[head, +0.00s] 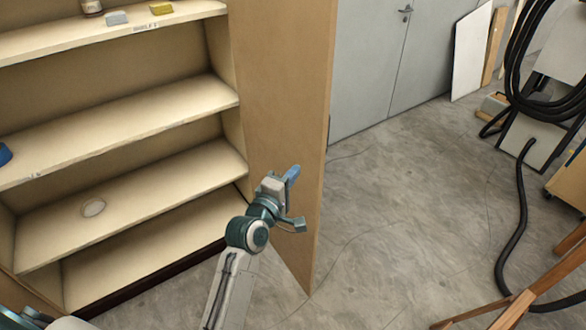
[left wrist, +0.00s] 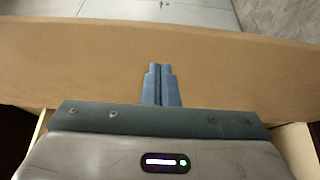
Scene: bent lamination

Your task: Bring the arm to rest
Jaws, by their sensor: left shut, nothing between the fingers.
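My left gripper (head: 293,172) is raised in front of the shelf unit's side panel (head: 275,100) in the head view. Its blue fingers are together and empty, and they also show in the left wrist view (left wrist: 158,70). In the left wrist view the wooden panel (left wrist: 90,65) lies across the picture beyond the fingertips. I cannot tell whether the fingers touch the panel. My right gripper is not in view.
A grey block (head: 116,18) and a yellow block (head: 161,8) sit on the upper shelf. A black hose (head: 520,215) lies right. The middle floor (head: 400,200) is clear.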

